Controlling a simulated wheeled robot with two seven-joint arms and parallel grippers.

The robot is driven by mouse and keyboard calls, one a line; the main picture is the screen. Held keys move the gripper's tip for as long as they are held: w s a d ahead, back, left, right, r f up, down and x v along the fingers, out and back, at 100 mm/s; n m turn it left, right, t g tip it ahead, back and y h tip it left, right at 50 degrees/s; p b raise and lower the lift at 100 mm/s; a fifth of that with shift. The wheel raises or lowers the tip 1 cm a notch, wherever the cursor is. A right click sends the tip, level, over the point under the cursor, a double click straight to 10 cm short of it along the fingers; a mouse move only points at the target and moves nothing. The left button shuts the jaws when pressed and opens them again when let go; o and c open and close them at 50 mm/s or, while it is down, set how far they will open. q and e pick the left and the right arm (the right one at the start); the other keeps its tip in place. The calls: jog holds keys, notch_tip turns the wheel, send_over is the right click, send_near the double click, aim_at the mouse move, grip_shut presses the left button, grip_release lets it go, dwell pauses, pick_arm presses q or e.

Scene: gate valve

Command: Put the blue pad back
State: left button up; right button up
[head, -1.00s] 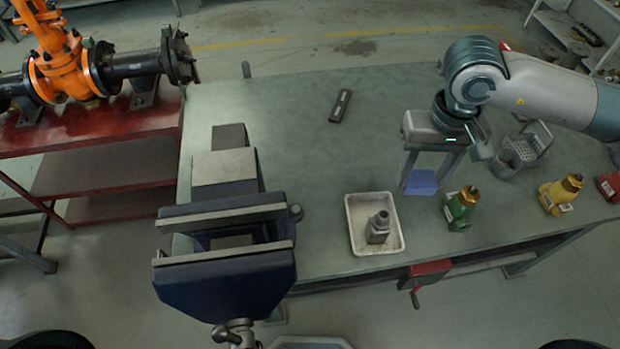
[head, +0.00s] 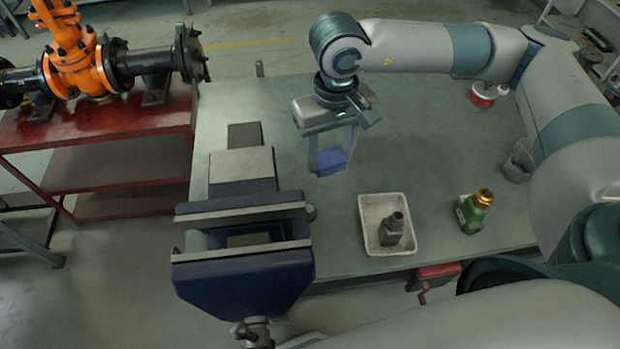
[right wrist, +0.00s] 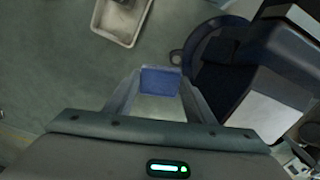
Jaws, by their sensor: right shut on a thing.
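The blue pad (head: 330,161) is between the fingertips of my right gripper (head: 332,160), above the bench, to the right of the vise. In the right wrist view the blue pad (right wrist: 160,81) shows between the two fingers, which are shut on it. The black slotted plate seen earlier on the bench does not show now; my arm and gripper cover that area. My left gripper does not show in either view.
A blue vise (head: 243,255) with light jaws stands at the bench's front left. A white tray (head: 368,240) holds a grey bottle-like part (head: 391,230). A green valve (head: 473,212) stands right of the tray. The bench (head: 430,130) has bare room behind the tray.

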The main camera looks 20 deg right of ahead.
jog(key=shift+w+a, duration=0.1)
jog(key=shift+a, duration=0.15)
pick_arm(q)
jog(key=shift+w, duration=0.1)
pick_arm(e)
jog(key=shift+f, duration=0.1)
